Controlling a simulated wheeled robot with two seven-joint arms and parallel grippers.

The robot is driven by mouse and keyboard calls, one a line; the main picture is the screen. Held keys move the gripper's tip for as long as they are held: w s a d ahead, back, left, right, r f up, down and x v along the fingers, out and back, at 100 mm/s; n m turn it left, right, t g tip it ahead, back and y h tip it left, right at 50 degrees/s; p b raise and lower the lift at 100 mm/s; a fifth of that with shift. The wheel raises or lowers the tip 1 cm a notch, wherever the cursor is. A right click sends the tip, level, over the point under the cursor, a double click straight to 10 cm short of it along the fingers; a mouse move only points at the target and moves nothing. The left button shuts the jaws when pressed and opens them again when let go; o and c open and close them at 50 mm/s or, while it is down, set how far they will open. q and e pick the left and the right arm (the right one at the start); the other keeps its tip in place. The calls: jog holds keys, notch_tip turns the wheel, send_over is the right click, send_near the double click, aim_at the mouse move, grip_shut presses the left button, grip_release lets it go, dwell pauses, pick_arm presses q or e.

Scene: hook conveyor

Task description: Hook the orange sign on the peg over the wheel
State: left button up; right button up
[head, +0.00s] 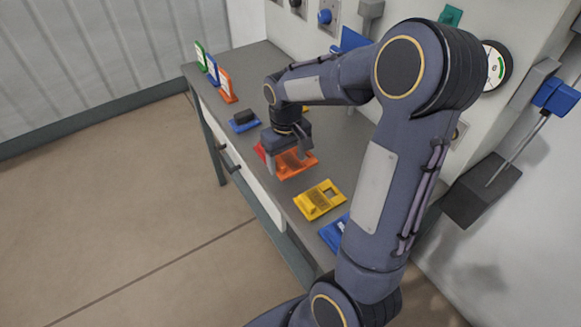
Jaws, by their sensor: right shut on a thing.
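My right gripper (287,155) points down over the middle of the bench and is shut on an orange sign (297,167). The sign lies low, at or just above the bench top; I cannot tell if it touches. The gripper hides part of it. Another orange piece (227,88) stands upright in a row at the far left end. I cannot make out the wheel or the peg over it; my right arm covers much of the wall. My left gripper is not in view.
The grey bench (250,62) runs along a wall. A yellow sign (320,200) and a blue sign (333,234) lie nearer me; a blue piece with a dark top (243,121) lies beyond. A blue knob (324,17) and a round gauge (496,66) are on the wall. The floor at left is clear.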

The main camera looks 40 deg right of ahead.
aim_at(291, 164)
jog(key=shift+s+d+f, duration=0.15)
jog(key=shift+d+f, duration=0.05)
jog(key=shift+f, duration=0.05)
jog(key=shift+s+d+f, duration=0.1)
jog(key=shift+d+f, duration=0.05)
jog(key=shift+f, duration=0.45)
jog(key=shift+s+d+f, duration=0.1)
jog(key=shift+f, duration=0.45)
jog(key=shift+w+f, duration=0.1)
jog(key=shift+f, duration=0.35)
jog(key=shift+f, duration=0.1)
jog(key=shift+f, duration=0.15)
jog(key=o, duration=1)
